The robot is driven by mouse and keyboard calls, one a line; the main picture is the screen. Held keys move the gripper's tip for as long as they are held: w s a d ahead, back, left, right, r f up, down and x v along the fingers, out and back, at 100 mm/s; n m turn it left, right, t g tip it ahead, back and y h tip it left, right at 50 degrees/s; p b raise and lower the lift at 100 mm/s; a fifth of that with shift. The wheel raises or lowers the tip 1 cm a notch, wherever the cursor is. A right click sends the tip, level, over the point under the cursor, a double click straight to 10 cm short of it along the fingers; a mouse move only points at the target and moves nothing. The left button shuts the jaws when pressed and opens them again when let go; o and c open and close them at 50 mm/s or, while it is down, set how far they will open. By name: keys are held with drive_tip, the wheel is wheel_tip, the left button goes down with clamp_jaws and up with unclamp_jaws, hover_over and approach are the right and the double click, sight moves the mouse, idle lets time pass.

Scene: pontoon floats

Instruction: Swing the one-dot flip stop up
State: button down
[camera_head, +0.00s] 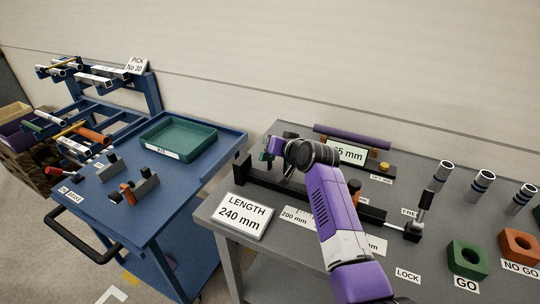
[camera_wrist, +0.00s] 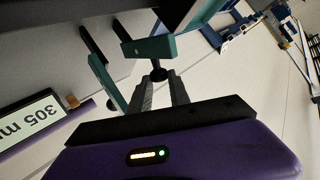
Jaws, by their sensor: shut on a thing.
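My gripper (camera_wrist: 161,84) is shut, its two grey fingers closed on a small black knob (camera_wrist: 160,74). The knob sits beside a teal block (camera_wrist: 150,47) and a slanted teal bar (camera_wrist: 104,80), which look like parts of a flip stop. An orange-brown part (camera_head: 354,187) stands farther right along the rail, partly behind my arm.
A "LENGTH 240 mm" sign (camera_head: 242,214) stands at the bench's front left. A display (camera_wrist: 32,122) reads 305 mm. Several metal tubes, a green GO block (camera_head: 467,257) and an orange NO GO block (camera_head: 519,246) are at right. A blue cart with a green tray (camera_head: 179,137) stands left.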

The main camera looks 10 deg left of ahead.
drive_tip(key=shift+w+d+r+m+g+b, duration=0.15)
drive_tip(key=shift+w+m+g+b, duration=0.1)
drive_tip(key=shift+w+g, duration=0.1)
drive_tip(key=shift+w+d+r+m+g+b, duration=0.1)
drive_tip(key=shift+w+d+m+g+b, duration=0.05)
drive_tip(key=shift+w+m+g+b, duration=0.15)
drive_tip(key=shift+w, duration=0.1)
drive_tip(key=c, duration=1.2)
unclamp_jaws()
drive_tip(key=v, duration=0.7)
drive_tip(key=shift+d+r, duration=0.2)
drive_tip(key=shift+d, duration=0.1)
drive_tip(key=shift+d, duration=0.1)
